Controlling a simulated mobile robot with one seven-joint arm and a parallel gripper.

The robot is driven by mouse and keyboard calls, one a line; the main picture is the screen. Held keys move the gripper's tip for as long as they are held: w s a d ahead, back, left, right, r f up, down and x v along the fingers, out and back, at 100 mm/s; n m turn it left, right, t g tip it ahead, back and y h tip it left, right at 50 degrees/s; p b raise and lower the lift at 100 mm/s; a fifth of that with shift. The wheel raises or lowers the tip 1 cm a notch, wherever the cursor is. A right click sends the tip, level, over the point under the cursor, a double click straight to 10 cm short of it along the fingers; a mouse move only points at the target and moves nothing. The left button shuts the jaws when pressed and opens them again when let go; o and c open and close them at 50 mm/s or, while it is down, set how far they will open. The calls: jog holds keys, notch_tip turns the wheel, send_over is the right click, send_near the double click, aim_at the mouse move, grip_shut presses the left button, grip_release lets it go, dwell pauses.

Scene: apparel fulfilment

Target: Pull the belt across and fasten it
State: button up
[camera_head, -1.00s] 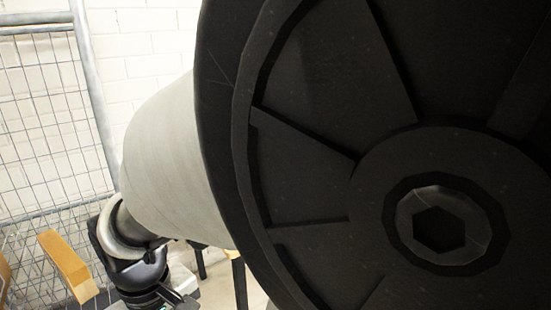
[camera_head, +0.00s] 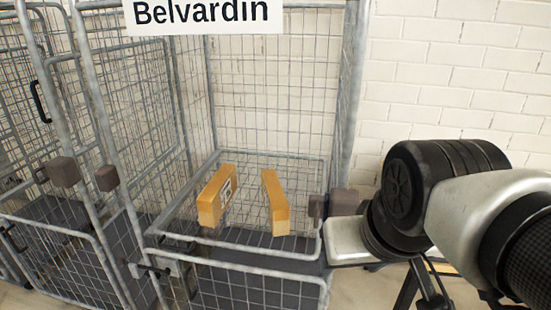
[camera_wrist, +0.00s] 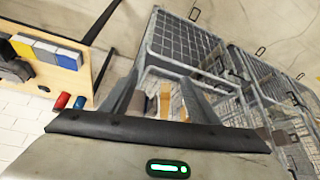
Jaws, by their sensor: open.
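The roll cage (camera_head: 235,243) is a grey wire-mesh cage with an open upper front and a "Belvardin" sign (camera_head: 205,14). A small brown block (camera_head: 106,178) sits on its left front post. Another brown block (camera_head: 345,201) is by its right post. No belt strap can be made out between them. My gripper (camera_wrist: 162,75) is open in the wrist view, its fingers pointing towards the cage, with a brown block (camera_wrist: 138,102) close to the left finger. Contact cannot be told. In the head view my pale hand (camera_head: 350,240) is beside the right post.
Another mesh cage (camera_head: 40,235) is close on the left. A white brick wall (camera_head: 450,65) is behind. The wrist view shows a wooden board with coloured items (camera_wrist: 50,55) at upper left.

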jog(key=shift+w+r+y, duration=0.1)
jog(key=shift+w+y, duration=0.2)
jog(key=shift+w, duration=0.2)
jog(key=c, duration=0.7)
jog(key=w+y, duration=0.1)
jog(key=w, duration=0.1)
jog(key=w+g+p, duration=0.1)
jog(key=w+d+y, duration=0.1)
jog(key=w, duration=0.1)
jog(key=shift+w+r+g+y, duration=0.3)
jog(key=shift+r, duration=0.1)
grip_shut()
jog(key=w+d+t+y+p, duration=0.1)
jog(key=w+d+y, duration=0.1)
jog(key=w+d, duration=0.4)
jog(key=w, duration=0.2)
jog(key=shift+w+n, duration=0.3)
jog(key=shift+f, duration=0.1)
